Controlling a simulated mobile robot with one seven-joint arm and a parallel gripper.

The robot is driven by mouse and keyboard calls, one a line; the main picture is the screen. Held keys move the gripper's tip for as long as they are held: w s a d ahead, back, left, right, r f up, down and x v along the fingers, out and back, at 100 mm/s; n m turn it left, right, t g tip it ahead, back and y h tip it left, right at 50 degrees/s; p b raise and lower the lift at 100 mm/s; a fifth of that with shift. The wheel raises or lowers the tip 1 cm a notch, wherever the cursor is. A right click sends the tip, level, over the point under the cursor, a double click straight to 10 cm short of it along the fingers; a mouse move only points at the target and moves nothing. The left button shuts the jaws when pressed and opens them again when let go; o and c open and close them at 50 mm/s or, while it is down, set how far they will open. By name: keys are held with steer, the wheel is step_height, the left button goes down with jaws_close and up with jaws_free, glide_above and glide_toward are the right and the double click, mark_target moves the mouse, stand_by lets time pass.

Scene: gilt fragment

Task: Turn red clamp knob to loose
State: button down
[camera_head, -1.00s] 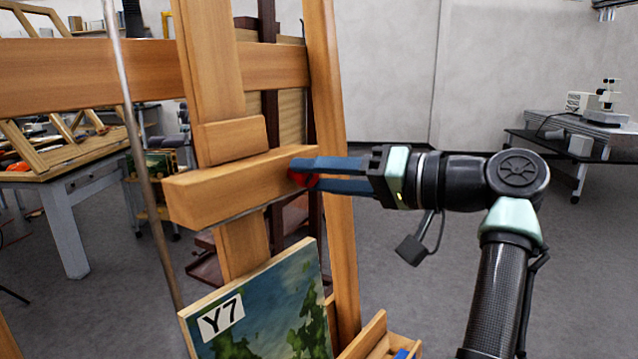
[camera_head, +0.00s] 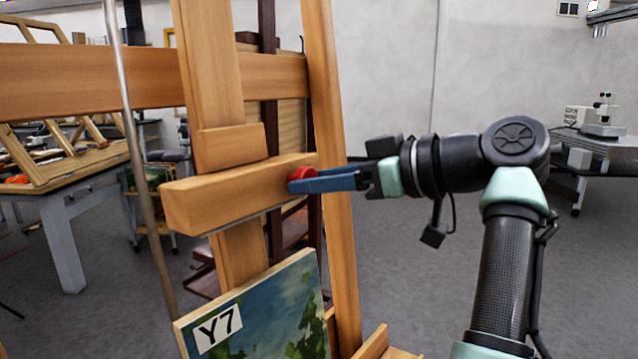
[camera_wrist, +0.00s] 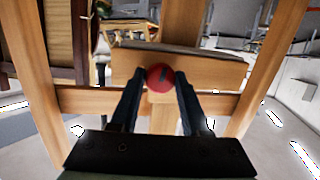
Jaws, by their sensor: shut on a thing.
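The red clamp knob (camera_head: 303,178) sits at the right end of the easel's wooden clamp block (camera_head: 235,190). My gripper (camera_head: 308,182) reaches it from the right, with its blue fingers shut on the knob. In the wrist view the round red knob (camera_wrist: 160,77) lies between the two fingertips, with a dark mark across its face. The gripper (camera_wrist: 158,82) has one finger on each side of it. In the head view the fingers hide part of the knob.
A painting labelled Y7 (camera_head: 255,315) stands below the block. A thin metal pole (camera_head: 140,160) runs along the left of the easel. The easel's right upright (camera_head: 340,240) stands close behind my fingers.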

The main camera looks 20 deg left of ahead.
steer(key=shift+r+n, duration=0.1)
steer(key=shift+n, duration=0.4)
stand_by(0.3)
steer(key=shift+c, duration=2)
jaws_free()
steer(key=shift+d, duration=0.1)
steer(key=b+v, duration=0.2)
steer(key=v, duration=1)
steer(key=shift+s+d+r, duration=0.25)
steer(key=shift+d, duration=0.05)
